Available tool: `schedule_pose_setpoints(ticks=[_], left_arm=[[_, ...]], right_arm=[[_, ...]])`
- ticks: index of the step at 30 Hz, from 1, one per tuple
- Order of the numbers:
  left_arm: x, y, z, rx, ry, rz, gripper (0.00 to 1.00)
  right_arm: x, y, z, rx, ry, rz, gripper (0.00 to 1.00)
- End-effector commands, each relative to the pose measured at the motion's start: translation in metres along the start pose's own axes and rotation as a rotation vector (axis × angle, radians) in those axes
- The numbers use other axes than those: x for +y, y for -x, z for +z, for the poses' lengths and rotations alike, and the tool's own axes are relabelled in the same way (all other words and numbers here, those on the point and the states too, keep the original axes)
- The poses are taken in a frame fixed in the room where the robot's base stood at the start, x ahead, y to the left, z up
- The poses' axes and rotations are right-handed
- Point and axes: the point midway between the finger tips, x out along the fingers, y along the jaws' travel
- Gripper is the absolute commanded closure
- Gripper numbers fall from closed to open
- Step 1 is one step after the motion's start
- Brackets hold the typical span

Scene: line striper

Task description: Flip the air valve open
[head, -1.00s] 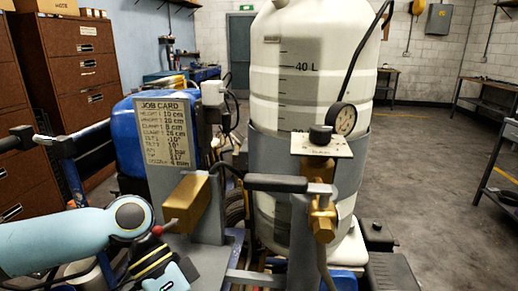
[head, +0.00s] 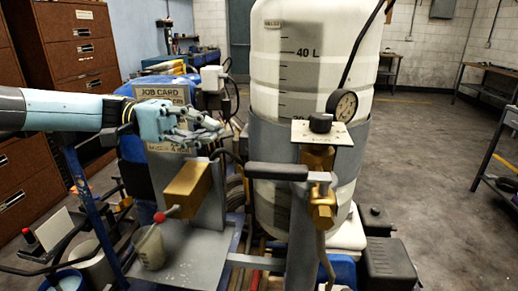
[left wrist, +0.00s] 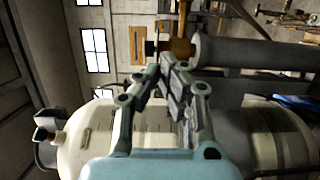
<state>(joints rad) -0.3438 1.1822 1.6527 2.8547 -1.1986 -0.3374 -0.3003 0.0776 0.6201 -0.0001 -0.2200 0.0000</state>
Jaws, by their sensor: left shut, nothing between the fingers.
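A brass valve body (head: 322,205) stands on a grey post in front of the white tank. Its dark grey lever handle (head: 277,171) points left and lies level. Left of it, a brass box (head: 187,188) carries a thin lever with a red ball (head: 159,217) at its lower left. My left gripper (head: 215,128) is shut and empty, above the brass box and to the upper left of the lever handle, apart from both. It partly covers the job card (head: 160,92). In the left wrist view the fingers (left wrist: 175,78) show close together with nothing held. My right gripper is out of view.
The white tank (head: 300,60) rises just right of my left gripper. A gauge (head: 342,104) and a black knob (head: 320,122) on a white plate sit above the brass valve. A cup (head: 149,247) stands on the grey ledge below the red ball.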

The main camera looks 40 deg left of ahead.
Motion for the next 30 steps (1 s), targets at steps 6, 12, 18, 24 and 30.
schedule_pose_setpoints(ticks=[6,12,18,24,30], left_arm=[[-0.003,-0.011,0.000,-0.003,-0.002,0.000,1.00],[-0.004,-0.047,0.001,-0.004,-0.004,0.005,1.00],[-0.002,-0.086,0.001,-0.002,-0.005,0.007,1.00],[0.002,-0.104,0.016,-0.002,0.005,-0.003,1.00],[0.002,-0.109,0.035,-0.002,0.003,-0.001,1.00]], right_arm=[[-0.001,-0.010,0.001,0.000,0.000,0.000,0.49],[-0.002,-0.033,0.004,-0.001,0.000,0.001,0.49],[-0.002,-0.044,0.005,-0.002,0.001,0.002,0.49],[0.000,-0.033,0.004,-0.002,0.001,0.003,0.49],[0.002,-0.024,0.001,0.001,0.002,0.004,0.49]])
